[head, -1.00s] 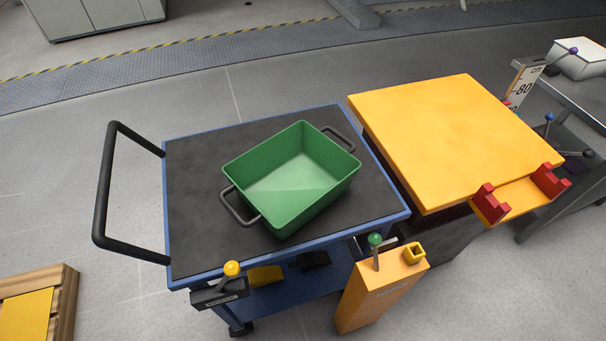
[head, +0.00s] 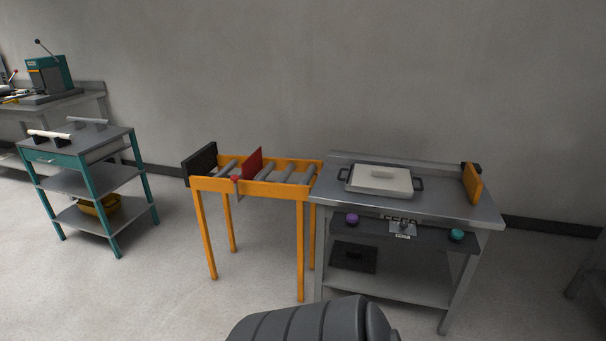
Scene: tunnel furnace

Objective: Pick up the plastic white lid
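A dark grey ribbed part of my own arm shows at the bottom middle, well short of the table. Neither of my grippers is in view.
The grey table (head: 472,211) has an orange plate (head: 473,184) at its right end. An orange roller stand (head: 255,187) with a red plate adjoins its left. A teal-framed cart (head: 70,160) stands at the left. The floor in front is clear.

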